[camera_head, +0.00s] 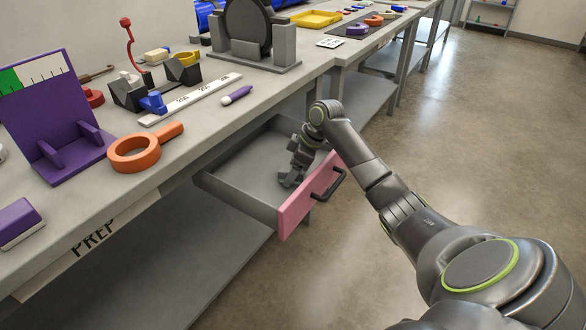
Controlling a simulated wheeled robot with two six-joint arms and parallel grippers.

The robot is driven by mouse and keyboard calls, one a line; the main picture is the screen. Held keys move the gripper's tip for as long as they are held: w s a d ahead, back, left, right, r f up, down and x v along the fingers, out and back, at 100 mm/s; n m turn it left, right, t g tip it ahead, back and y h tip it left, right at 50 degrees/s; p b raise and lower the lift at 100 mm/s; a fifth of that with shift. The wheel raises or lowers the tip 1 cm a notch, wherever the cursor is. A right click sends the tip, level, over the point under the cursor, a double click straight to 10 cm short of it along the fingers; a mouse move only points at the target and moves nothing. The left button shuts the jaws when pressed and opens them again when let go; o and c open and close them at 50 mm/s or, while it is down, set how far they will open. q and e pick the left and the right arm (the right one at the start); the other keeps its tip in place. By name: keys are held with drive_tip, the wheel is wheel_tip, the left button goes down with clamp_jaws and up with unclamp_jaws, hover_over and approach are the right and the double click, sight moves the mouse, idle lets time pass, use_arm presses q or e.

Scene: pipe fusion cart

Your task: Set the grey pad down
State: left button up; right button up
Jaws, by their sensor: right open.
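My right gripper (291,177) reaches down into an open drawer (240,196) under the bench, just behind the drawer's pink front (308,200). It is open, with its dark fingers low near the drawer floor. I cannot make out a grey pad apart from the grey fingers and the grey drawer floor; it may be hidden by the gripper or the drawer front. My left gripper is not in view.
The drawer front has a dark handle (328,186) facing the aisle. On the bench (215,125) are an orange ring with a handle (135,158), a purple stand (62,130), a white ruler strip (190,99) and a purple marker (237,95). The floor at right is clear.

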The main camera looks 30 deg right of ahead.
use_arm(q)
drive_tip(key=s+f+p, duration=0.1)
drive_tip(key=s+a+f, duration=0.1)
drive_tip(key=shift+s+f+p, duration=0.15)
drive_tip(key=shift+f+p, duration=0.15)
drive_tip(key=shift+p, duration=0.05)
use_arm(e)
drive_tip(key=v, duration=1.2)
drive_tip(key=shift+r, duration=0.15)
